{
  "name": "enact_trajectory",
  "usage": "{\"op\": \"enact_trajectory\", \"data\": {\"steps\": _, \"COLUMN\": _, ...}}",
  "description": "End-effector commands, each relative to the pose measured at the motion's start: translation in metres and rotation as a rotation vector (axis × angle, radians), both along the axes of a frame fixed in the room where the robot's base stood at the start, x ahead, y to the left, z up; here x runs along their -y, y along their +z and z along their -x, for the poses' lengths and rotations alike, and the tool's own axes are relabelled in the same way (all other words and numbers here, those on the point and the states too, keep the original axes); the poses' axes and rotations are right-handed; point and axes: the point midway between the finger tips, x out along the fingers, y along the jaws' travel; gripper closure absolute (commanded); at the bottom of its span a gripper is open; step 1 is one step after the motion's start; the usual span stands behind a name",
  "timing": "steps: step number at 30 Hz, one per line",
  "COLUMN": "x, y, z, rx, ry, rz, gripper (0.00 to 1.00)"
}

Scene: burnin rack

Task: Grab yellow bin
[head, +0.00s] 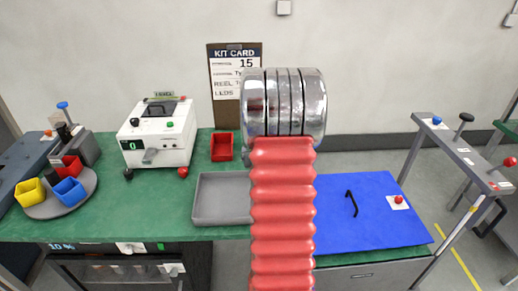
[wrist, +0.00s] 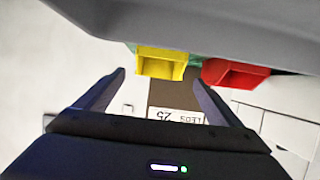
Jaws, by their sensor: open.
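In the wrist view, which looks upside down, a yellow bin (wrist: 161,63) shows at the top middle, between the tips of my gripper (wrist: 157,75). My gripper is open and empty; I cannot tell how far the bin is beyond the fingertips. A red bin (wrist: 234,73) sits just right of it. In the head view, another yellow bin (head: 29,192) stands on the grey round turntable (head: 45,209) at far left, beside small red and blue bins. A red bin (head: 222,147) sits on the green bench; my arm hides the bench right of it and my gripper.
A grey tray (head: 221,218) lies in front of the red bin. A white tester (head: 160,136) stands left of it. The kit card (head: 226,84) stands behind, also seen in the wrist view (wrist: 176,116).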

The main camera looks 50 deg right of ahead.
Motion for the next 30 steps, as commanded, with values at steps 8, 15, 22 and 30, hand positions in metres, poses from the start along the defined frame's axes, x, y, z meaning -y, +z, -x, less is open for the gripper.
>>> {"op": "enact_trajectory", "data": {"steps": 8, "x": 0.023, "y": -0.013, "z": -0.020, "rx": 0.000, "ry": 0.000, "rz": 0.000, "gripper": 0.12}}
{"op": "enact_trajectory", "data": {"steps": 15, "x": 0.032, "y": -0.018, "z": -0.028, "rx": 0.000, "ry": 0.001, "rz": -0.001, "gripper": 0.12}}
{"op": "enact_trajectory", "data": {"steps": 22, "x": 0.032, "y": -0.018, "z": -0.029, "rx": 0.000, "ry": 0.001, "rz": 0.000, "gripper": 0.12}}
{"op": "enact_trajectory", "data": {"steps": 30, "x": 0.041, "y": -0.024, "z": -0.036, "rx": 0.000, "ry": 0.001, "rz": -0.001, "gripper": 0.12}}
